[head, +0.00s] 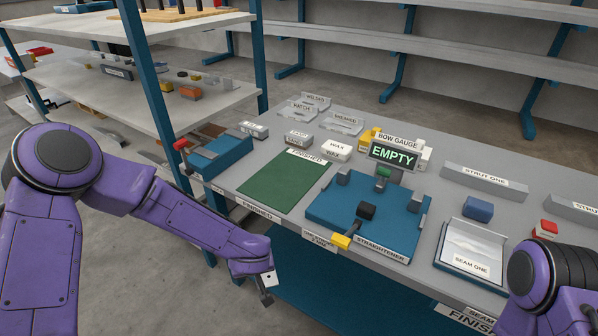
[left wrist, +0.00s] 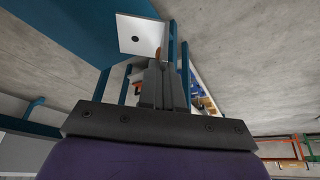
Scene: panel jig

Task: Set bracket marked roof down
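A pale grey bracket plate with a dark round hole (left wrist: 140,36) shows at the fingertips of my left gripper (left wrist: 166,75) in the left wrist view. The fingers are close together on its edge. In the head view the plate (head: 268,277) hangs at the end of my left arm, in front of the bench's front edge. No roof marking can be read on it. My right arm comes in at the lower right, and its gripper is out of view.
The bench holds a green FINISHED mat (head: 285,182), a blue straightener jig (head: 335,215) with an EMPTY display (head: 393,156), and a SEAM ONE tray (head: 470,242). Labelled holders (head: 340,124) stand behind. A shelf rack (head: 150,95) with blue posts is at left.

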